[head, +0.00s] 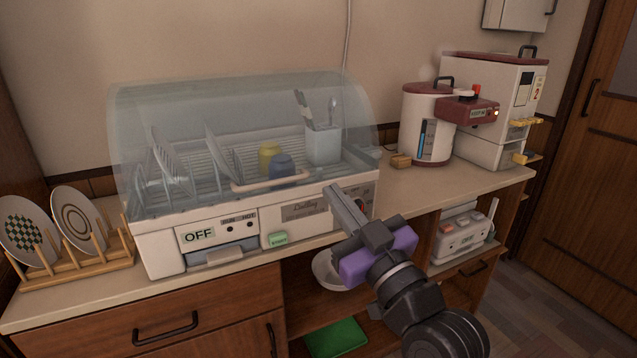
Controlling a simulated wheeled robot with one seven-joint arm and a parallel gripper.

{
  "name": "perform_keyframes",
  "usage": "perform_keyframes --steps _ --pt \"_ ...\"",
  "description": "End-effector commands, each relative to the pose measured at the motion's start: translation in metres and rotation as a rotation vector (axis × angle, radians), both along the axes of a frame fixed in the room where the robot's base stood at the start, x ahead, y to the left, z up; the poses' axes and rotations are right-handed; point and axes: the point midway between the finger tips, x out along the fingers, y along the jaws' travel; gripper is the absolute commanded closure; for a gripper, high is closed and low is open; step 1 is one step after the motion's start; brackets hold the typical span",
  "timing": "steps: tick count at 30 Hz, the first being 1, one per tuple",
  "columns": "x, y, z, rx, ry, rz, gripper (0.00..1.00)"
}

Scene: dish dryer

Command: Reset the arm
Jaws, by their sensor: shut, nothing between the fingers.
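My gripper (338,192) is shut and empty. Its fingers point up and to the left, in front of the right part of the dish dryer (160,248). The arm reaches in from the lower right. The dryer stands on the counter with its clear domed lid (240,95) down. Inside are upright plates, a yellow cup (269,153), a blue cup (281,166) and a utensil holder (323,145). The front panel reads OFF, with a green start button (278,239). My gripper hides part of the panel's right end. I cannot tell whether the fingers touch the dryer.
A wooden rack (85,268) with two plates stands at the left. A hot-water pot (427,130) and a white dispenser (500,95) stand at the right. Below the counter are a white bowl (324,272), a green item (337,338) and a telephone-like device (462,234).

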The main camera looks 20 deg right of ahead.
Motion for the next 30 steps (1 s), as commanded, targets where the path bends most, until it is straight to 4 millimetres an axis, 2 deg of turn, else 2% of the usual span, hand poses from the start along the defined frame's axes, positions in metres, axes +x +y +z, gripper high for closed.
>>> perform_keyframes --steps 7,12,13,17,23,30 --pt "-0.003 -0.001 0.001 0.017 -0.007 0.002 1.00" --pt "-0.015 -0.011 0.023 0.084 -0.102 -0.022 1.00" --pt "-0.021 -0.013 0.020 0.098 -0.112 -0.030 1.00" --pt "-0.040 -0.016 0.000 0.136 -0.117 -0.048 1.00" --pt "-0.080 -0.014 -0.049 0.180 -0.081 -0.067 1.00" --pt "-0.147 -0.005 -0.116 0.211 0.018 -0.080 1.00"
